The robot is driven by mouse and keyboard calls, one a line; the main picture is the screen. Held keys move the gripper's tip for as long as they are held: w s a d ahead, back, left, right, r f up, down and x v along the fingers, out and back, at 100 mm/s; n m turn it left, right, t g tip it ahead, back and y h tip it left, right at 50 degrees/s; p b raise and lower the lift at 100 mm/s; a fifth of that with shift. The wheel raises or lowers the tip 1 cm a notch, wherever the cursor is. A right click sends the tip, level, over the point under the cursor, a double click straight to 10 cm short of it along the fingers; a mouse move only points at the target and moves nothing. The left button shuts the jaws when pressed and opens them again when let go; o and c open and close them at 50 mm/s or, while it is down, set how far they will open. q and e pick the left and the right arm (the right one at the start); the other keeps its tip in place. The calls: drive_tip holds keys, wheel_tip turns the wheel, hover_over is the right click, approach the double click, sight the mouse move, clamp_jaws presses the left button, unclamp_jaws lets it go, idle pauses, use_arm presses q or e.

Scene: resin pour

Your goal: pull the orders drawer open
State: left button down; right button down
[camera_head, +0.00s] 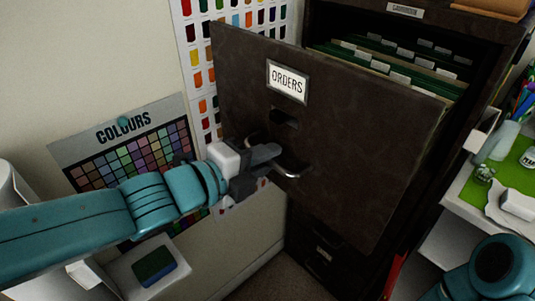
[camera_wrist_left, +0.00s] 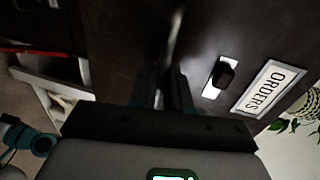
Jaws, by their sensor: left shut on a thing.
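The orders drawer (camera_head: 340,130) has a dark brown front with a framed ORDERS label (camera_head: 287,82) and stands well out from its cabinet. Green hanging files with white tabs (camera_head: 400,65) show inside it. My left gripper (camera_head: 275,160) is at the drawer's metal handle (camera_head: 292,170), shut on it. In the left wrist view the handle (camera_wrist_left: 175,50) runs as a pale bar between my left fingers (camera_wrist_left: 163,88), and the ORDERS label (camera_wrist_left: 265,88) is at the right. My right gripper is not in view; a teal part of my own body shows at the lower right.
A lower drawer (camera_head: 322,252) of the cabinet is shut. Colour charts (camera_head: 125,145) hang on the wall at the left. A white shelf with a green mat (camera_head: 510,165), jars and pens is at the right. A small green-and-blue block (camera_head: 154,266) lies on a white surface at lower left.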

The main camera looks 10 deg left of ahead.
use_arm(q)
drive_tip(key=c, duration=1.3)
unclamp_jaws()
drive_tip(key=shift+p+v, duration=2.35)
drive_tip(key=shift+v, duration=5.8)
drive_tip(key=shift+d, duration=0.1)
